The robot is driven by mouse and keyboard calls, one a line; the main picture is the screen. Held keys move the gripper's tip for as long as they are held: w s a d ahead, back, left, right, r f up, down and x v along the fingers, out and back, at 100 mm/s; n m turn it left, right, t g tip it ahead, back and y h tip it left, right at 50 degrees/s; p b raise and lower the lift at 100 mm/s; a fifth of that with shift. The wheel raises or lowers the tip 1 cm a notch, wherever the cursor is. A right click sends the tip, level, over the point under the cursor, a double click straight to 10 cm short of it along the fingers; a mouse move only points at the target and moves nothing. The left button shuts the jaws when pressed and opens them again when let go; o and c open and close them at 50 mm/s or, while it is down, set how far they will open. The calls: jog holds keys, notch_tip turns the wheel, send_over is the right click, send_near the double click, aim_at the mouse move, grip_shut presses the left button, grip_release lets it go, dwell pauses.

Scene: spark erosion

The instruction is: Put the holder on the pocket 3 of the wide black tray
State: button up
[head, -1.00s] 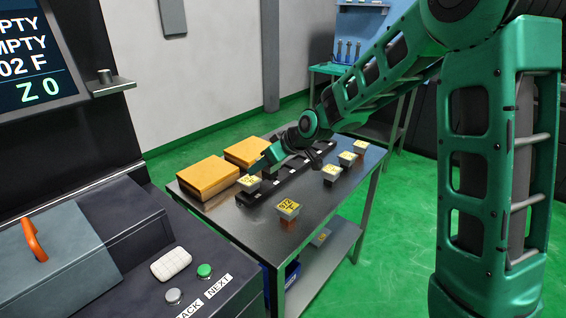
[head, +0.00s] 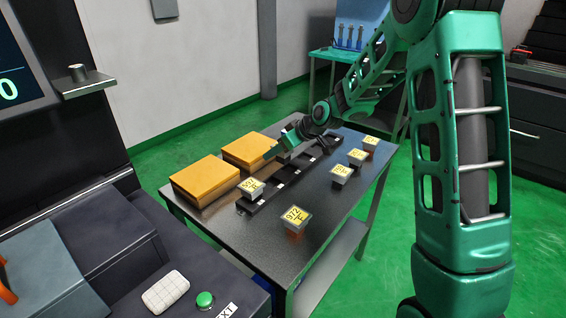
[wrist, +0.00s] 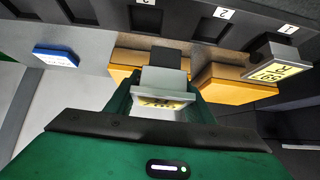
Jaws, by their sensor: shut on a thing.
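My gripper (wrist: 158,100) is shut on a grey holder (wrist: 163,78) with a yellow label. A dark block shows at its far end. In the head view my gripper (head: 276,150) is above the table near the rear orange box, and the held holder cannot be made out. The wide black tray (head: 290,180) lies lengthwise on the table, with white numbers along its edge; it also spans the top of the wrist view (wrist: 185,22). Another holder (head: 252,187) sits at the near end, by number 1 (wrist: 280,62).
Several yellow-labelled holders stand right of the tray, the nearest one (head: 295,218) marked 972. Two orange boxes (head: 205,180) (head: 250,150) lie left of the tray. A dark machine with a console (head: 130,255) stands at the near left. Bare tabletop lies between tray and right-hand holders.

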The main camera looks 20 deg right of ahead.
aim_at(283, 160)
jog(key=w+d+f, duration=0.1)
jog(key=d+f, duration=0.1)
jog(key=d, duration=0.1)
jog(key=shift+w, duration=0.4)
jog(key=shift+a+f, duration=0.1)
jog(key=shift+f, duration=1.85)
jog(key=o, duration=1.4)
jog(key=shift+f, duration=0.15)
